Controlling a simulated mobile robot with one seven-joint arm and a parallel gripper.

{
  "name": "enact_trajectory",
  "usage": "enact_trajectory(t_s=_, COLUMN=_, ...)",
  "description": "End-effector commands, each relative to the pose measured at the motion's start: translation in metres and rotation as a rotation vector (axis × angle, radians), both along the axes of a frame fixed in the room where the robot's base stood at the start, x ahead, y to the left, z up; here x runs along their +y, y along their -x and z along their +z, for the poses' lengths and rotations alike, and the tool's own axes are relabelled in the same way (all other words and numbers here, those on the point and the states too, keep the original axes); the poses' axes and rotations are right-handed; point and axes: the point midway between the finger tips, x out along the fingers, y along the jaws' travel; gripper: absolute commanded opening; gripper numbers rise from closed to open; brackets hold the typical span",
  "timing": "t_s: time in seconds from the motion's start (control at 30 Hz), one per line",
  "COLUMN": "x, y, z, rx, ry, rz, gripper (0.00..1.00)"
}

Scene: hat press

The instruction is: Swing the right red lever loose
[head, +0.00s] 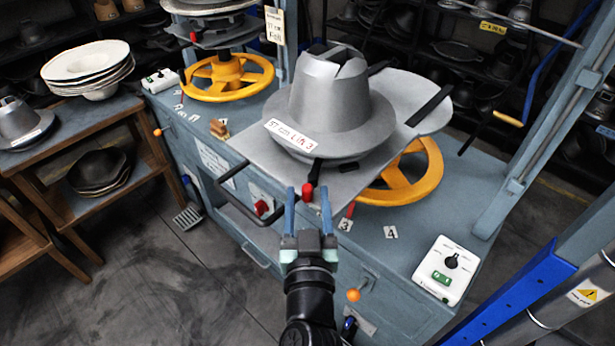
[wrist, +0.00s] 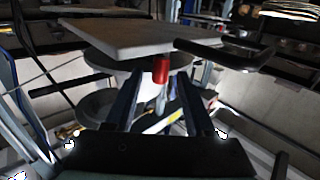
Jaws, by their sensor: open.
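The right red lever (head: 307,190) is a short red knob on a dark rod, at the front edge of the grey plate under the hat form (head: 335,95). In the wrist view the red lever (wrist: 161,70) hangs upright below the plate's edge. My gripper (head: 308,196) is open, its two blue fingers pointing up at the plate, with the knob showing between the fingertips. In the wrist view my gripper (wrist: 161,78) has a dark finger on either side of the knob, with gaps visible. I cannot tell whether the knob is fully inside the jaws.
A black bar handle (head: 232,177) sticks out left of the plate. A yellow handwheel (head: 408,172) is below the plate. The left press has a yellow handwheel (head: 228,76).

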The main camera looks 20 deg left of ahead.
Motion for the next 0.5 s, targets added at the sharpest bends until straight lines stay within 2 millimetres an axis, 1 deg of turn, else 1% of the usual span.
enact_trajectory(t_s=0.03, x=0.002, y=-0.006, z=0.004, rx=-0.001, ry=0.002, rz=0.001, gripper=0.54)
enact_trajectory(t_s=0.2, x=0.008, y=-0.019, z=0.002, rx=0.0, ry=-0.001, rz=0.0, gripper=0.54)
enact_trajectory(t_s=0.5, x=0.01, y=-0.024, z=-0.001, rx=0.0, ry=-0.001, rz=0.001, gripper=0.54)
